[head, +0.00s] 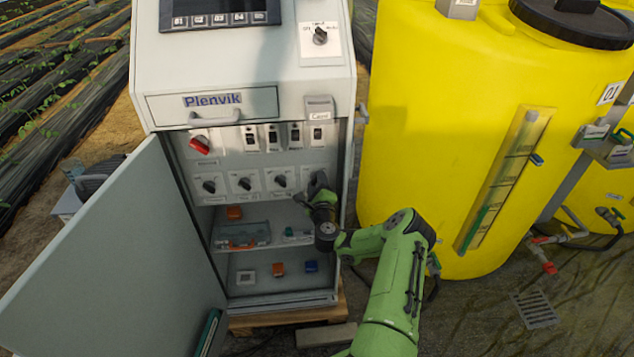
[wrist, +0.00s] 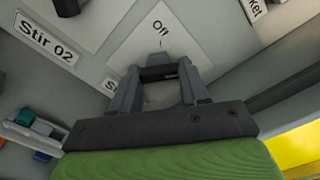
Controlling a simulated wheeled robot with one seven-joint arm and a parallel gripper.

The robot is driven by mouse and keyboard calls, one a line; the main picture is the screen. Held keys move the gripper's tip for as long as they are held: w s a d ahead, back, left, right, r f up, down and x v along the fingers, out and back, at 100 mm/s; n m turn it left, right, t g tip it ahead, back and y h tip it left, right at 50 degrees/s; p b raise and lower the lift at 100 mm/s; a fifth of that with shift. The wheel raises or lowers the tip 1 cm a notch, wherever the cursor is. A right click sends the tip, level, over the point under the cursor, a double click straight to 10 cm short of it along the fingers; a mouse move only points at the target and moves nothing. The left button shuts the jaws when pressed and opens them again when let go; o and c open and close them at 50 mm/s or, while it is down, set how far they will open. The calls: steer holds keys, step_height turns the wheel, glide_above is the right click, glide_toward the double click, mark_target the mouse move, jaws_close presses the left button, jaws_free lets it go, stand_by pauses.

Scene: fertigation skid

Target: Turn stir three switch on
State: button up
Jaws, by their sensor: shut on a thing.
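The stir three switch (wrist: 158,58) is a dark rotary knob on a white plate (wrist: 145,35) marked "Off" at the top in the wrist view. My gripper (wrist: 158,72) is shut on this knob, one finger on each side. The plate's name label is mostly hidden behind my left finger; only its first letters show. The neighbouring label reads "Stir 02" (wrist: 46,38). In the head view my gripper (head: 318,184) is at the right end of the row of knobs inside the open cabinet and hides most of the switch there.
The grey cabinet door (head: 115,260) stands open at left. Three other dark knobs (head: 244,183) are left of my gripper, with a red switch (head: 200,144) and breakers (head: 272,137) above. A shelf (head: 262,243) with small items lies below. A yellow tank (head: 440,120) stands right.

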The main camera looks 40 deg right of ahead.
steer(key=shift+f+m, duration=0.1)
steer(key=shift+m, duration=1)
steer(key=shift+p, duration=0.3)
steer(key=o, duration=1.1)
steer(key=shift+c, duration=0.2)
